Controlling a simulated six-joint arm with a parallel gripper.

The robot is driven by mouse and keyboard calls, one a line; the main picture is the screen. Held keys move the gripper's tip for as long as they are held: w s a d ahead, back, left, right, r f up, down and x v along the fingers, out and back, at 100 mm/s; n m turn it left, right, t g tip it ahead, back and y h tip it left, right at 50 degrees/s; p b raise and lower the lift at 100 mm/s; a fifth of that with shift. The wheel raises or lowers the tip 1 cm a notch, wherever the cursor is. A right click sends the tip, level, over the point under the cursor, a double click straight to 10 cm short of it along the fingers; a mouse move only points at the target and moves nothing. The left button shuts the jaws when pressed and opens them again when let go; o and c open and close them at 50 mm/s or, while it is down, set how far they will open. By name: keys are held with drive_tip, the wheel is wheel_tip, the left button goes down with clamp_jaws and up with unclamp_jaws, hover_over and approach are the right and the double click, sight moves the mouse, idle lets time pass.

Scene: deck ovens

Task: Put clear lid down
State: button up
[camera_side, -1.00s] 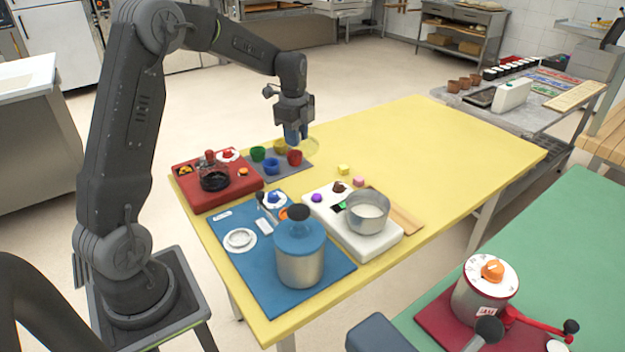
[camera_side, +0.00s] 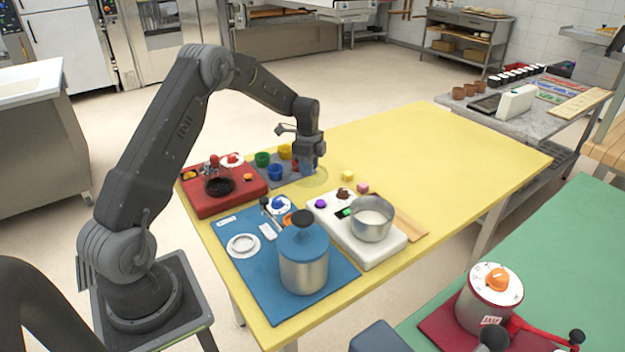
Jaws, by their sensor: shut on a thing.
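The clear lid (camera_side: 318,179) is a faint transparent disc just above or at the yellow table (camera_side: 410,150), right of the grey mat with the small cups. My gripper (camera_side: 308,168) is shut on the lid and points down, low over the table. Its fingertips are small and partly hidden in this view. I cannot tell whether the lid touches the table.
Red, green, blue and yellow cups stand close left of my gripper on the grey mat (camera_side: 293,178). A red block (camera_side: 225,204), a blue mat (camera_side: 240,268) with a steel pot (camera_side: 304,272), and a white unit with a saucepan (camera_side: 370,222) are nearer. The table's far right is clear.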

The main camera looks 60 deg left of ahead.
sight(313, 190)
drive_tip(key=shift+w+d+f, duration=0.35)
drive_tip(key=shift+w, duration=0.1)
drive_tip(key=shift+f, duration=1.95)
drive_tip(key=shift+f, duration=0.1)
drive_tip(key=o, duration=0.8)
drive_tip(key=shift+o, duration=0.2)
